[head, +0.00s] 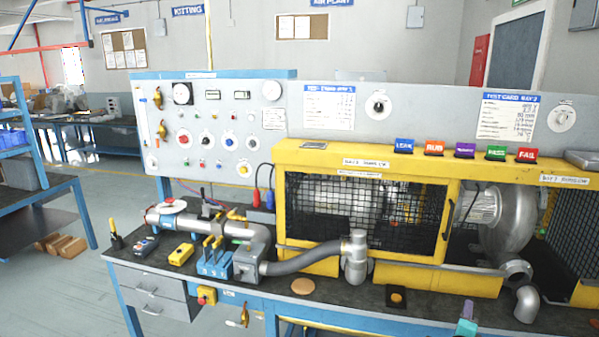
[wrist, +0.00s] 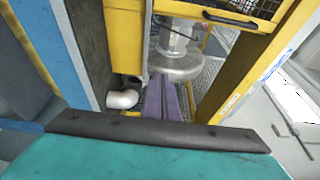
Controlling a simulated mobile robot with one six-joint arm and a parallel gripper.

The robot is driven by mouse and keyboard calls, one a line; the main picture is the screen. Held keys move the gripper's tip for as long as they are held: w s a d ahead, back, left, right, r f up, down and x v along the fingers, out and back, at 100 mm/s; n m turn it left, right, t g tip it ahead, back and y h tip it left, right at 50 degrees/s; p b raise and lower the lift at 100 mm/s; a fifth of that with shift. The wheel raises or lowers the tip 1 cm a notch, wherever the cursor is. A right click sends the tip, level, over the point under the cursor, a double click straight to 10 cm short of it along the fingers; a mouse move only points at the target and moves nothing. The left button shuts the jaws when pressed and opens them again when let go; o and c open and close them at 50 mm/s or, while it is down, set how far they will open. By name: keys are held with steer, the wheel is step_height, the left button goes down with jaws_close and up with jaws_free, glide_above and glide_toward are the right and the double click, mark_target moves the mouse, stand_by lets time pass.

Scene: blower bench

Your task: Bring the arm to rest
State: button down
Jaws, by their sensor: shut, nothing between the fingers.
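My gripper (head: 468,308) shows at the bottom edge of the head view, right of centre, as a small teal and purple shape in front of the bench. In the wrist view its purple fingers (wrist: 168,84) are together with nothing between them, beyond a teal body with a dark bar. The fingers point toward the blower bay. Most of my arm is out of view in the head view.
The bench (head: 130,262) carries a yellow mesh cage (head: 300,262), a blower housing (head: 507,228) and a loose pipe elbow (head: 527,304), probably also the pale elbow (wrist: 122,98) in the wrist view. A grey hose (head: 305,262) crosses the bench top. Floor at left is clear.

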steer(key=w+a+f+n+y+b, duration=0.25)
steer(key=a+f+n+y, duration=0.2)
steer(key=a+f, duration=1.25)
steer(key=s+a+f+n+g+y+b, duration=0.1)
steer(key=s+a+f+n+g+y, duration=0.1)
steer(key=s+a+f, duration=0.3)
steer(key=s+a+f+n+g+y+b, duration=0.1)
steer(key=a+f+n+g, duration=0.1)
steer(key=a+f, duration=0.35)
steer(key=s+a+f+n+g+y+b, duration=0.1)
steer(key=s+a+f+n+g+y, duration=0.15)
steer(key=f, duration=0.55)
steer(key=s+a+f+n+g+b, duration=0.1)
steer(key=s+a+f+n+g, duration=0.2)
steer(key=s+f, duration=0.45)
steer(key=s+a+f+n+g, duration=0.3)
steer(key=s+f+g, duration=0.1)
steer(key=s, duration=0.6)
steer(key=s+r+n+g, duration=0.1)
steer(key=s+n+g, duration=0.6)
steer(key=s, duration=0.9)
steer(key=shift+s+d+r+n, duration=0.15)
steer(key=shift+d+r+n, duration=0.15)
steer(key=shift+n, duration=0.2)
